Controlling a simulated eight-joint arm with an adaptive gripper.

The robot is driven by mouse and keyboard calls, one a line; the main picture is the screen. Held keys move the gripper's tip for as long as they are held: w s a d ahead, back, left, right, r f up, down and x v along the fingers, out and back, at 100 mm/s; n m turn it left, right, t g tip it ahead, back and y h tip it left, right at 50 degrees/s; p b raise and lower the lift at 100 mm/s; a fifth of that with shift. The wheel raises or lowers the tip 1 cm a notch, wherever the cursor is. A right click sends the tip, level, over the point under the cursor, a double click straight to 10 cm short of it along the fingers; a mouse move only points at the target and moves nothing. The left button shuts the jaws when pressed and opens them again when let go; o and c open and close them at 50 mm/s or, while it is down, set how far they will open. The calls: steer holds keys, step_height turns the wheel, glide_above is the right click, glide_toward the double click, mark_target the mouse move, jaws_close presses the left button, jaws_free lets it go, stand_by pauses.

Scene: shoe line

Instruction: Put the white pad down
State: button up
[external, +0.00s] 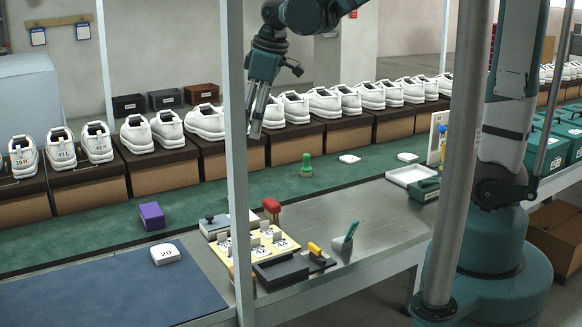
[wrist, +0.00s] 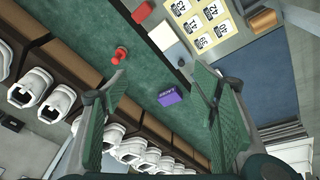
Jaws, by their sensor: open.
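A white block marked with a number, perhaps 29 (external: 165,253), lies on the blue mat (external: 100,290) at the front left. Two plain flat white pads lie apart on the green belt, a left one (external: 349,158) and a right one (external: 407,157). I cannot tell which is the task's white pad. No white pad shows clearly in the wrist view.
A purple box (external: 151,215) and a green-handled stamp (external: 306,166) stand on the belt. White shoes on boxes line its back. A number-card board (external: 262,246), red-topped tool (external: 271,208) and white tray (external: 405,175) are on the metal bench.

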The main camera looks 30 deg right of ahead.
steer(key=s+d+r+m+t, duration=0.1)
steer(key=s+d+m, duration=0.2)
steer(key=s+d, duration=0.2)
steer(key=s+d+r+m+t+h, duration=0.1)
steer(key=s+d+m, duration=0.2)
steer(key=d, duration=0.9)
steer(key=s+d+r+m+t, duration=0.1)
steer(key=s+d+m, duration=0.3)
steer(key=s+d, duration=0.4)
steer(key=shift+s+d+t, duration=0.2)
steer(key=shift+d+t, duration=0.2)
steer(key=shift+t, duration=0.2)
steer(key=shift+o, duration=0.5)
steer(key=shift+w+r, duration=0.1)
